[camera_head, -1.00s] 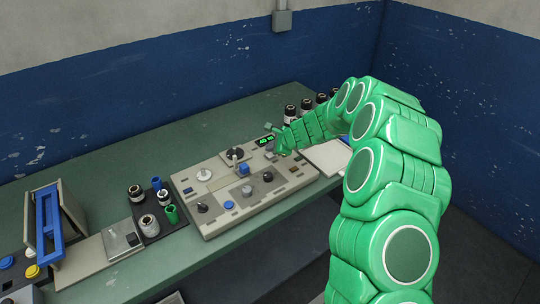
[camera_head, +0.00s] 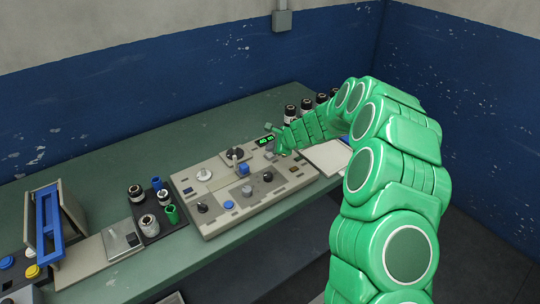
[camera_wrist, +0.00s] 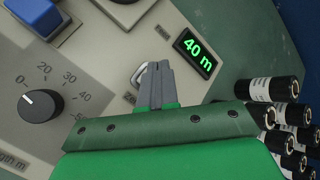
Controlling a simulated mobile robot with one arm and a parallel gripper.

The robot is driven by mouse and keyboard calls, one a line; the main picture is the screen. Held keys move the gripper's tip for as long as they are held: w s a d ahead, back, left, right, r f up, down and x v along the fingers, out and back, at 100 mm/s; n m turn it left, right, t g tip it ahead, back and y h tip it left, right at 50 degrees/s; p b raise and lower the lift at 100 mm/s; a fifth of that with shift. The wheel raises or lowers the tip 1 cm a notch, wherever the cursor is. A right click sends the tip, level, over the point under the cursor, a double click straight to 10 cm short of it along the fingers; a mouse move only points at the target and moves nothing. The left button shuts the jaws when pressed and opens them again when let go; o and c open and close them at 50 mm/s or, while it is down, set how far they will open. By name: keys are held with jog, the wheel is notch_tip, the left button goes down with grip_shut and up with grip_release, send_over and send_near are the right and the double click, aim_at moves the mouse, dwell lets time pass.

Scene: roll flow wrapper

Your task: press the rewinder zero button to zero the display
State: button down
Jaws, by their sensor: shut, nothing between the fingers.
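The rewinder's panel (camera_head: 222,209) is a beige console on the bench. Its small dark display (camera_head: 265,141) is lit green and reads 40 m in the wrist view (camera_wrist: 198,54). My gripper (camera_wrist: 154,68) is shut with nothing in it, its fingertips over the panel just left of the display. A pale, rounded metal part (camera_wrist: 139,77) shows beside the left fingertip. A label near it is partly covered, so I cannot read it fully. I cannot make out the zero button for certain, nor whether the fingertips touch the panel. In the head view my gripper (camera_head: 281,153) is at the panel's right side.
A black dial (camera_wrist: 40,105) with a number scale and a blue button (camera_wrist: 35,12) are left of my gripper. Several black-capped cylinders (camera_wrist: 272,90) stand to the right. A tray of small cylinders (camera_head: 147,239) is left of the panel.

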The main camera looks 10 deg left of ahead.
aim_at(272, 156)
jog(key=shift+f, duration=0.2)
jog(key=shift+f, duration=0.25)
jog(key=shift+f, duration=0.45)
dwell(1.1)
jog(key=shift+r, duration=0.9)
jog(key=shift+r, duration=0.1)
jog(key=shift+r, duration=2.4)
